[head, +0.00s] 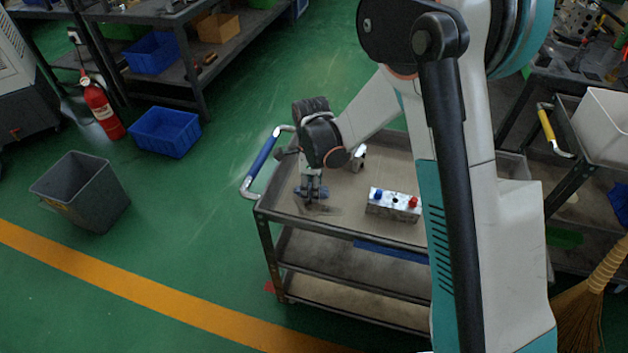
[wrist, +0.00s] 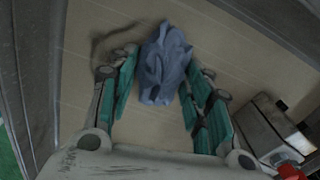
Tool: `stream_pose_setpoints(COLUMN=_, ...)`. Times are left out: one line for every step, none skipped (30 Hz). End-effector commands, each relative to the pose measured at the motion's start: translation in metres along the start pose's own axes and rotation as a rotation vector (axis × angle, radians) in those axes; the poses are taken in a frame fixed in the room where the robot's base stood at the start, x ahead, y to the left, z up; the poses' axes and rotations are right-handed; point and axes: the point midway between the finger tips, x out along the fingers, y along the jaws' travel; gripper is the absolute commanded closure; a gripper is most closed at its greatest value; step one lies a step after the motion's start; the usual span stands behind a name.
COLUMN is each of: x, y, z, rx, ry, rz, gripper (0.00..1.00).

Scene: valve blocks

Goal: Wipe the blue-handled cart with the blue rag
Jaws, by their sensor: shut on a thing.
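The blue-handled cart (head: 345,190) stands in the middle of the head view, with its blue handle (head: 264,154) at the left end. Its top tray fills most of the wrist view (wrist: 90,30). My gripper (head: 311,190) points down over the left part of the top tray. In the wrist view my gripper (wrist: 162,65) is shut on the crumpled blue rag (wrist: 164,62), which sits between its fingertips. The rag is low at the tray surface; I cannot tell exactly how firmly it touches. A dark smudge (head: 322,209) shows on the tray beside the rag.
A metal block with blue and red caps (head: 393,204) stands on the tray to the right. A small metal part (head: 358,158) lies behind my gripper. A grey bin (head: 82,192), a blue crate (head: 165,131) and a fire extinguisher (head: 101,108) stand left. A yellow-handled cart (head: 547,126) is right.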

Motion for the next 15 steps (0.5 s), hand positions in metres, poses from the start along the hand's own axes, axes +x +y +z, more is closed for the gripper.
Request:
stream_pose_setpoints(x=0.001, y=0.002, z=0.0, rx=-0.001, ry=0.0, rz=0.002, gripper=0.74)
stream_pose_setpoints(x=0.001, y=0.002, z=0.0, rx=0.0, ry=0.0, rz=0.002, gripper=0.74)
stream_pose_setpoints(x=0.0, y=0.003, z=0.001, rx=0.0, ry=0.0, rz=0.002, gripper=0.74)
stream_pose_setpoints(x=0.0, y=0.005, z=0.001, rx=0.0, ry=0.0, rz=0.002, gripper=0.74)
stream_pose_setpoints(x=0.0, y=0.006, z=0.001, rx=0.0, ry=0.0, rz=0.002, gripper=0.74)
stream_pose_setpoints(x=0.0, y=0.009, z=0.002, rx=0.0, ry=0.0, rz=0.002, gripper=0.74)
stream_pose_setpoints(x=0.0, y=0.011, z=0.002, rx=0.0, ry=0.0, rz=0.002, gripper=0.74)
stream_pose_setpoints(x=-0.001, y=0.013, z=0.002, rx=0.0, ry=0.0, rz=0.001, gripper=0.74)
stream_pose_setpoints(x=-0.001, y=0.017, z=0.003, rx=0.0, ry=0.0, rz=0.001, gripper=0.74)
stream_pose_setpoints(x=-0.001, y=0.019, z=0.003, rx=0.0, ry=0.0, rz=0.001, gripper=0.74)
stream_pose_setpoints(x=-0.001, y=0.021, z=0.003, rx=-0.001, ry=0.0, rz=0.001, gripper=0.74)
stream_pose_setpoints(x=-0.001, y=0.025, z=0.004, rx=-0.001, ry=0.0, rz=0.001, gripper=0.74)
stream_pose_setpoints(x=-0.001, y=0.027, z=0.005, rx=-0.001, ry=0.0, rz=0.001, gripper=0.74)
stream_pose_setpoints(x=-0.002, y=0.029, z=0.005, rx=-0.001, ry=0.0, rz=0.0, gripper=0.74)
stream_pose_setpoints(x=-0.002, y=0.032, z=0.006, rx=-0.001, ry=0.0, rz=0.0, gripper=0.74)
